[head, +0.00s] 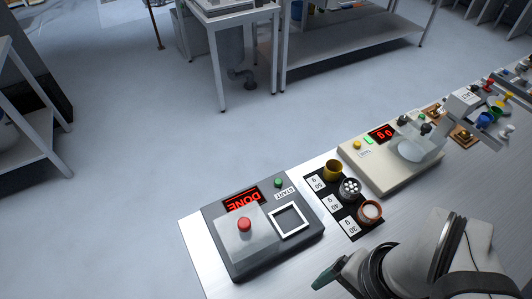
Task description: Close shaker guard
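The shaker looks to be the dark grey machine (265,240) on the bench at the lower middle. It has a red display (242,199) reading DONE upside down, and a green START button (278,183). A light grey block (246,240) with a red knob (244,225) sits on its left part, and a square white-edged frame (289,221) on its right part. I cannot tell which part is the guard, or whether it is open. My gripper (329,274) is at the bottom, right of the machine and apart from it. Its fingers are mostly hidden, so its opening cannot be told.
A cream scale-like device (382,165) stands behind right. Coloured items crowd the far right. My arm covers the lower right.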

